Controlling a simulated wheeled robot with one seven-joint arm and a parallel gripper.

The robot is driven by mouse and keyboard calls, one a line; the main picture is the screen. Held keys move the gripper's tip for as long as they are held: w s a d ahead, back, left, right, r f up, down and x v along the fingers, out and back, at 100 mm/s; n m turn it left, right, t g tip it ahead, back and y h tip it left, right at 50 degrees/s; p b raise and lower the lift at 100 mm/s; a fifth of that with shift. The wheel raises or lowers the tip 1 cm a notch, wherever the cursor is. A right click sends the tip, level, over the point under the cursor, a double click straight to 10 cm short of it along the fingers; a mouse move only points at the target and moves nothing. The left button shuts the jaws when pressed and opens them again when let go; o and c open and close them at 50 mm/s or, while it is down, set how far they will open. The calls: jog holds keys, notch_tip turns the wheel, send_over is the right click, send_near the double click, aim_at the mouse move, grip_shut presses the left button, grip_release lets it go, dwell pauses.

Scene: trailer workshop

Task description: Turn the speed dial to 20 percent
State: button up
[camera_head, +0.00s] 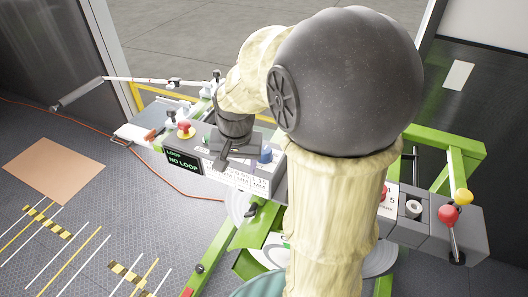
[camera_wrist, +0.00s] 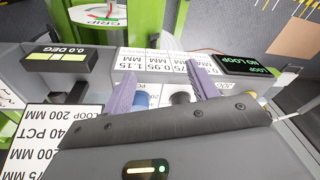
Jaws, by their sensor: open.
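My gripper (camera_head: 234,150) is over the grey control box (camera_head: 272,186) in the head view, beside a blue knob (camera_head: 264,156). In the wrist view my gripper (camera_wrist: 166,76) has its two purple fingers apart over the panel. A dark round knob (camera_wrist: 180,98) shows between them, partly hidden by my gripper body. Part of the blue knob (camera_wrist: 140,99) shows near the left finger. I cannot tell which knob is the speed dial, read its setting, or see whether a finger touches a knob.
The NO LOOP display (camera_head: 183,162) and a red button (camera_head: 184,125) are at the box's left. A 0.0 DEG display (camera_wrist: 60,58) and a printed label card (camera_wrist: 45,140) lie left in the wrist view. A red-knobbed lever (camera_head: 449,216) stands at right.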

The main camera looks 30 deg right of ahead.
jog(key=w+d+r+m+g+b, duration=0.1)
jog(key=w+d+r+m+b, duration=0.2)
jog(key=w+d+r+m, duration=0.45)
notch_tip(320, 180, up, 6)
jog(key=m+b, duration=0.2)
jog(key=m, duration=0.6)
send_over(264, 149)
jog(key=shift+s+g, duration=0.1)
jog(key=shift+g, duration=0.3)
notch_tip(264, 149, down, 17)
jog(key=shift+f, duration=0.15)
jog(key=shift+c, duration=0.2)
jog(key=c, duration=1)
